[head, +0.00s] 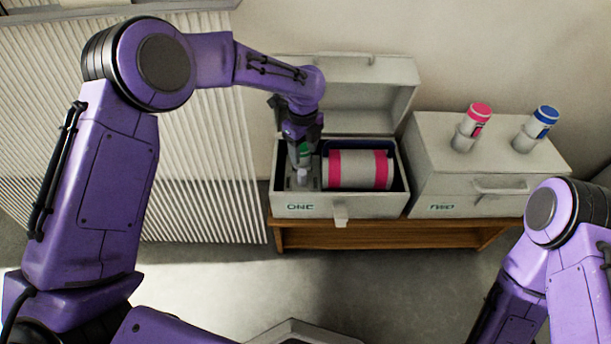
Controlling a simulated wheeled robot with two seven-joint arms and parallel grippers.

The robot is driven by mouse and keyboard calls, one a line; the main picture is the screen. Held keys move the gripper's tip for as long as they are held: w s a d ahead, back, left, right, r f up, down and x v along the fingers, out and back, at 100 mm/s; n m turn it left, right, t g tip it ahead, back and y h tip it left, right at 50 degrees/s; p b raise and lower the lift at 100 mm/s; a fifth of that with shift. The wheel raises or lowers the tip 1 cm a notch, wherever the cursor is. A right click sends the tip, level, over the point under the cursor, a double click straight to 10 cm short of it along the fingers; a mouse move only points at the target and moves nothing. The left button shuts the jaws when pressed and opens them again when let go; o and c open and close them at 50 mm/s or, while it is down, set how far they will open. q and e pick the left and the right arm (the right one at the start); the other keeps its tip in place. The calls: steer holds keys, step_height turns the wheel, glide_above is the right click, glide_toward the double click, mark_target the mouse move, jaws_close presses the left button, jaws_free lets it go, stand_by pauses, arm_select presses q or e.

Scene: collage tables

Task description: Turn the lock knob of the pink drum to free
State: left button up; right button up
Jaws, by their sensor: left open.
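The pink drum (358,169) is a white cylinder with pink bands near its ends. It lies on its side in the open box marked ONE (310,205). My left gripper (304,178) points down into the left part of this box, beside the drum's left end. It is open, with a small pale piece (302,178) at its fingertips; I cannot tell whether this is the lock knob or whether the fingers touch it. The gripper hides part of the fittings there. My right arm is at the lower right, and its gripper is outside the view.
The lid (345,85) of box ONE stands open behind. A closed box (440,190) stands to the right, with a pink-capped cylinder (472,128) and a blue-capped cylinder (536,130) on top. Both boxes rest on a wooden bench (390,236). A ribbed panel (200,150) is at the left.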

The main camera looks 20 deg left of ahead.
mark_target(302, 172)
arm_select(q)
steer(key=f+b, duration=0.1)
steer(key=f, duration=0.4)
steer(key=f+b, duration=0.2)
steer(key=f, duration=0.2)
steer(key=shift+s+a+f, duration=0.2)
steer(key=shift+f, duration=0.15)
jaws_close()
steer(key=shift+r, duration=0.1)
